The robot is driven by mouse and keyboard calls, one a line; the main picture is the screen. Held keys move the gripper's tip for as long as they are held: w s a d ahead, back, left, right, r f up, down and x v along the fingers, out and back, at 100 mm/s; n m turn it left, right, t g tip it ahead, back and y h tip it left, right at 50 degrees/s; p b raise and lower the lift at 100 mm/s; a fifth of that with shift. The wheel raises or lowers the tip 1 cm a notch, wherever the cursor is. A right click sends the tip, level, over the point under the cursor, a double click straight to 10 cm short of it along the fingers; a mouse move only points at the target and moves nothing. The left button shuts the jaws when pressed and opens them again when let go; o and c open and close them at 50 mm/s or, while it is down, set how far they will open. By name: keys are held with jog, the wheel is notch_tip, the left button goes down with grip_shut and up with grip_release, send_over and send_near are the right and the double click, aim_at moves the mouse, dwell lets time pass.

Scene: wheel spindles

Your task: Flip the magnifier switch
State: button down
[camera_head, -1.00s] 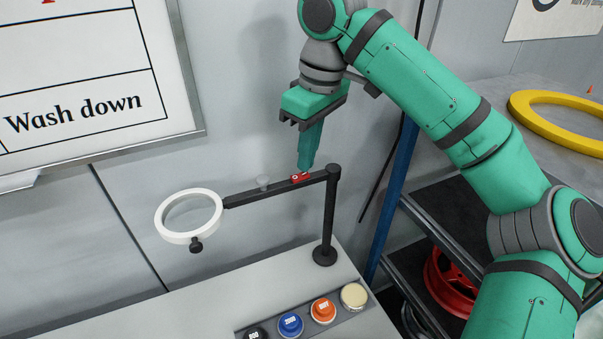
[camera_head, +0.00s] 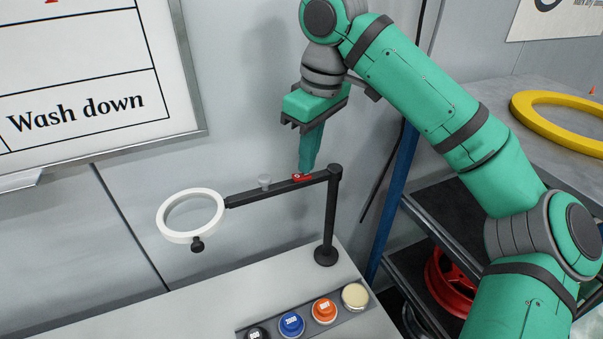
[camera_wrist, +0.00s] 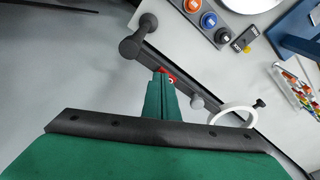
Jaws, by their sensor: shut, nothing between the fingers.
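The magnifier (camera_head: 192,240) has a white ring lens frame on a black horizontal arm held by a black post on the bench. Its red switch (camera_head: 301,177) sits on top of the arm near the post. My gripper (camera_head: 305,170) is shut and empty, pointing down, with its fingertips at the red switch and partly covering it. In the wrist view, the closed fingers (camera_wrist: 161,75) reach the red switch (camera_wrist: 168,74) on the black arm. They appear to touch it. The white ring (camera_wrist: 233,118) shows to the right there.
A pale knob (camera_head: 264,182) stands on the magnifier arm left of the switch. Blue (camera_head: 291,324) and orange (camera_head: 323,310) buttons sit in a panel on the bench (camera_head: 220,305). A whiteboard (camera_head: 90,75) hangs on the wall. A shelf with a yellow ring (camera_head: 560,122) is at right.

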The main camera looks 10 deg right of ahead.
jog(key=shift+w+a+r, duration=0.1)
jog(key=shift+w+r, duration=0.05)
jog(key=shift+r, duration=1.35)
jog(key=shift+a+r, duration=0.1)
jog(key=shift+r, duration=0.75)
jog(key=shift+s+r, duration=0.2)
jog(key=shift+r, duration=0.75)
jog(key=shift+w, duration=0.1)
